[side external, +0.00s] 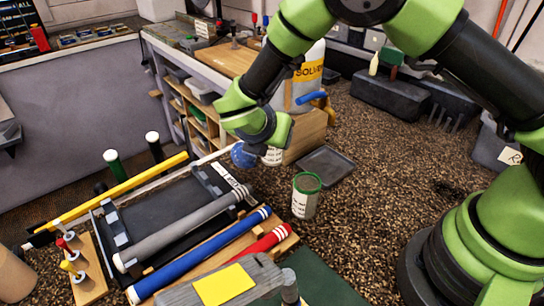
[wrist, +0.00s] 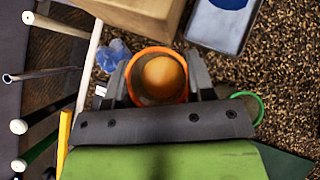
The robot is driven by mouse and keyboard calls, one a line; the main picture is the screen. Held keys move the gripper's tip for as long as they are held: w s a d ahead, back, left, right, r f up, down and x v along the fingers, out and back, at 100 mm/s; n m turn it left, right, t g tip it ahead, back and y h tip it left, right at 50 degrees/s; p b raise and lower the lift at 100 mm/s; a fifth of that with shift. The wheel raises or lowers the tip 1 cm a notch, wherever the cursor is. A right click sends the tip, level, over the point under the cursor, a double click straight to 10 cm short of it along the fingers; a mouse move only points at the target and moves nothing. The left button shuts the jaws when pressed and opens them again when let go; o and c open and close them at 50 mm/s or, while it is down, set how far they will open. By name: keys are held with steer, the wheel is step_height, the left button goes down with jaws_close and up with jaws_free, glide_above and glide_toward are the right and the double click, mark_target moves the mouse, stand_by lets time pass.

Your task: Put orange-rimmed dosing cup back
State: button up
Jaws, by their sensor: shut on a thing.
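The orange-rimmed dosing cup (wrist: 160,77) sits between the two fingers of my gripper (wrist: 158,84) in the wrist view, with the fingers shut on its sides. A round tan-orange surface shows inside the cup. In the side view, the pale body of the cup (side external: 272,157) shows below my wrist; its rim and my fingertips are mostly hidden there. A green-rimmed cup (side external: 306,196) stands upright on the speckled ground, in front and to the right of my gripper. Its green rim also shows at the right in the wrist view (wrist: 259,107).
A dark shallow tray (side external: 327,167) lies right of my gripper. A wooden block (side external: 306,139) and solvent bottle (side external: 309,73) stand behind it. A blue translucent item (side external: 241,155) is close on the left. Gray (side external: 180,232), blue (side external: 205,254) and red grips lie in front.

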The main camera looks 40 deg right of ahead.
mark_target(268, 157)
steer(key=shift+f, duration=2.9)
steer(key=shift+f, duration=0.1)
steer(key=o, duration=1)
